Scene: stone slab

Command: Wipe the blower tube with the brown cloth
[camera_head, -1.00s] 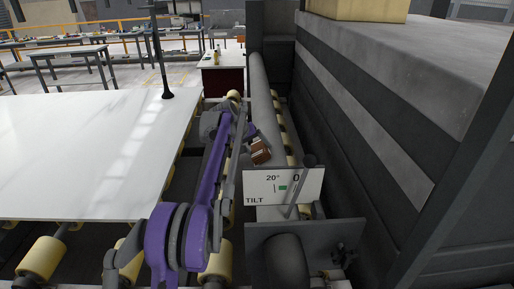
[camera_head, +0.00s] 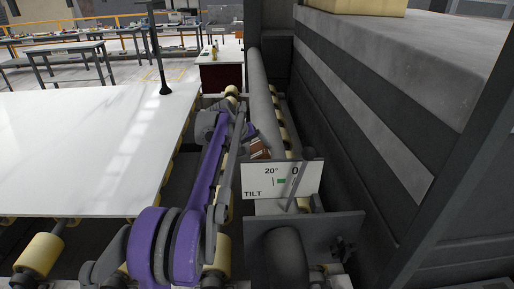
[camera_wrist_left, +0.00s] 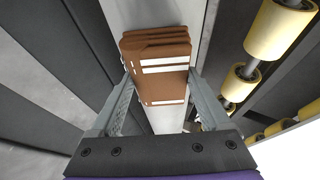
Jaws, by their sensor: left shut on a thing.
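The blower tube (camera_head: 262,92) is a long grey pipe running away from me beside the rollers; in the left wrist view it is the pale grey band (camera_wrist_left: 145,13) behind the cloth. The brown cloth (camera_head: 260,148) is folded, with white stripes, and also shows in the left wrist view (camera_wrist_left: 158,80). My left gripper (camera_wrist_left: 160,82) is shut on it, a finger on each side. The cloth is at the tube's left side in the head view; whether it touches is unclear. The sign hides its lower part. My right gripper is not in view.
A white sign marked TILT 20° (camera_head: 283,180) stands just in front of the cloth. A large white slab (camera_head: 80,150) lies on cream rollers (camera_head: 40,258) at the left. A dark machine wall (camera_head: 350,120) closes off the right side.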

